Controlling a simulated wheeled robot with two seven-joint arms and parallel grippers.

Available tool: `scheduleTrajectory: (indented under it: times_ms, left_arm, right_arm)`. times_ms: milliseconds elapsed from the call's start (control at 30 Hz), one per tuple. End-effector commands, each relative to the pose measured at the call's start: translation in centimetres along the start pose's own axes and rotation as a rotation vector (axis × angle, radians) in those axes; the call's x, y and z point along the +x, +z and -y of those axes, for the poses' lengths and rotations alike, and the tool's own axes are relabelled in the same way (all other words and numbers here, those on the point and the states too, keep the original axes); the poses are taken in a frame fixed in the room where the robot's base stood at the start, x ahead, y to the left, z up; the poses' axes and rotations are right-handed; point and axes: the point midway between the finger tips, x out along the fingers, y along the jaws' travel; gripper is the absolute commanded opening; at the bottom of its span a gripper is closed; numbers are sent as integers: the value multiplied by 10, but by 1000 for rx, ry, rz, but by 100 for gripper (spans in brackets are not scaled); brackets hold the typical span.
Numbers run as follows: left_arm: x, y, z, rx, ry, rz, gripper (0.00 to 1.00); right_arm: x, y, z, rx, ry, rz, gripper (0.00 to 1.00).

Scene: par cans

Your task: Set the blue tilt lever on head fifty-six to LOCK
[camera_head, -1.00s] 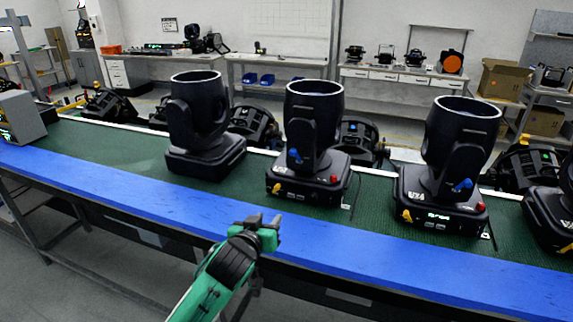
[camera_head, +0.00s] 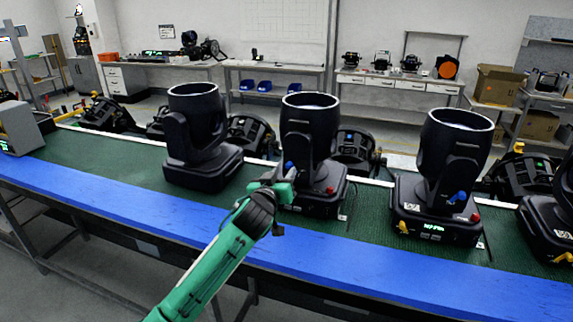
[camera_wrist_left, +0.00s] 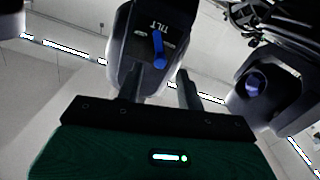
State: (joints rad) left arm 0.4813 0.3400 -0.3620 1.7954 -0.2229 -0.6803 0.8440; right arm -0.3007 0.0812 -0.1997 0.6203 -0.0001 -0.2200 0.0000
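The middle moving head (camera_head: 312,135) stands upright on the green belt. Its blue tilt lever (camera_head: 289,166) shows just above my left gripper (camera_head: 287,187). In the left wrist view the blue lever (camera_wrist_left: 159,50) lies on a dark yoke panel marked TILT, slanting slightly. My left gripper (camera_wrist_left: 160,88) is open, its two dark fingers apart below the lever and not visibly touching it. The gripper hides the middle head's display and yellow lever. The right-hand head (camera_head: 452,170) has its own blue lever (camera_head: 457,197) and a lit display. No head number is readable. My right gripper is out of view.
A head (camera_head: 199,140) stands left of the middle one, and another (camera_head: 553,210) is cut off at the right edge. Several dark lamps lie behind the belt (camera_head: 100,165).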

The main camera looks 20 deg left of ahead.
Motion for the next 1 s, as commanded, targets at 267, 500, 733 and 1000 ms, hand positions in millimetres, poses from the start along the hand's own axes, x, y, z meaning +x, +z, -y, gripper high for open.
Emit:
scheduleTrajectory:
  times_ms: [267, 500, 733, 1000]
  left_arm:
    - [31, -1, 0, 0, -1, 0, 37]
    - [37, 0, 0, 0, 0, 0, 37]
    - [36, 0, 0, 0, 0, 0, 26]
    - [36, 0, 0, 1, 0, 1, 0]
  right_arm:
    - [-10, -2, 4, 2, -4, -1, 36]
    - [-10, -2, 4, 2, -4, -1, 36]
    - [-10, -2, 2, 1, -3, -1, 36]
    - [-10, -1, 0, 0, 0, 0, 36]
